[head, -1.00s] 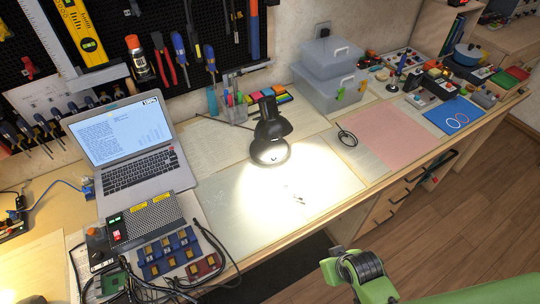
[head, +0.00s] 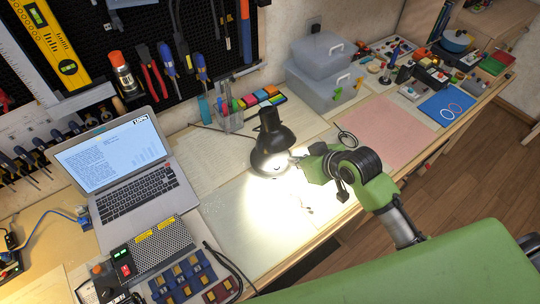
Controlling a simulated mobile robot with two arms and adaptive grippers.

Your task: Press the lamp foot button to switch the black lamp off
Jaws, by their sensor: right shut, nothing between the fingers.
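The black lamp (head: 271,142) stands on the workbench in the middle of the head view. Its head is tilted down and lit, and it throws a bright patch on the bench top in front of it. My right gripper (head: 297,160) is shut and empty, its fingertips close to the right side of the lamp head. I cannot tell whether the tips touch the lamp. The lamp's foot and its button are not clearly visible behind the lamp head. My left gripper is not in view.
An open laptop (head: 126,175) and a grey power supply box (head: 152,252) stand to the left. A pen holder (head: 229,117) and clear storage boxes (head: 326,72) are behind. A pink mat (head: 385,132) and a blue sheet (head: 447,107) lie to the right.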

